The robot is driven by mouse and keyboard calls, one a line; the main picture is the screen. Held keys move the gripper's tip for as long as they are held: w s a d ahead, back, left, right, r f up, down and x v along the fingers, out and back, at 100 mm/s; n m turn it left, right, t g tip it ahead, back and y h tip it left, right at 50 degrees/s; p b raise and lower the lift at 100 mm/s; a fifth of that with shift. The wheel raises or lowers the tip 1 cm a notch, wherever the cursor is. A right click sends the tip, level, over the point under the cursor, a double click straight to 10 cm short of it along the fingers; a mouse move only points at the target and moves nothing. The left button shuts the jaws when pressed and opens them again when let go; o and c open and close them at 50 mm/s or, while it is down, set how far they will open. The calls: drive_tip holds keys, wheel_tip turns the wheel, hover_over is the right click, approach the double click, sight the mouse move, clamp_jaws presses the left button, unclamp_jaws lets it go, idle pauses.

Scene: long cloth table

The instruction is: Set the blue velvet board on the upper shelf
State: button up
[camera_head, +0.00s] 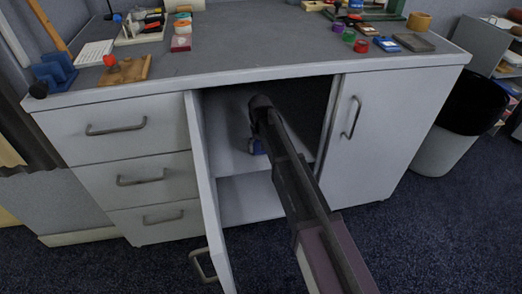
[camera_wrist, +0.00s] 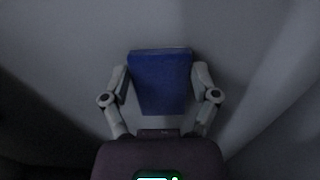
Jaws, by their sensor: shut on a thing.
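The blue velvet board (camera_wrist: 160,80) is between the two fingers of my gripper (camera_wrist: 160,82) in the wrist view. My gripper is shut on it, with a finger against each side edge. In the head view my arm reaches into the open cabinet, and only a small blue patch of the board (camera_head: 257,147) shows under my wrist. The upper shelf (camera_head: 232,162) is the pale surface below it in the cabinet. I cannot tell whether the board touches the shelf.
The cabinet's left door (camera_head: 208,190) stands open; the right door (camera_head: 367,130) is shut. Drawers (camera_head: 125,170) are to the left. The grey top (camera_head: 260,45) carries small items near its edges. A bin (camera_head: 445,140) stands at right. The lower compartment (camera_head: 245,198) looks empty where visible.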

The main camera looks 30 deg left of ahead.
drive_tip(key=shift+f, duration=0.15)
drive_tip(key=o, duration=1)
wheel_tip(320, 180, up, 8)
drive_tip(key=p, duration=0.7)
drive_tip(key=shift+f, duration=0.1)
idle(0.7)
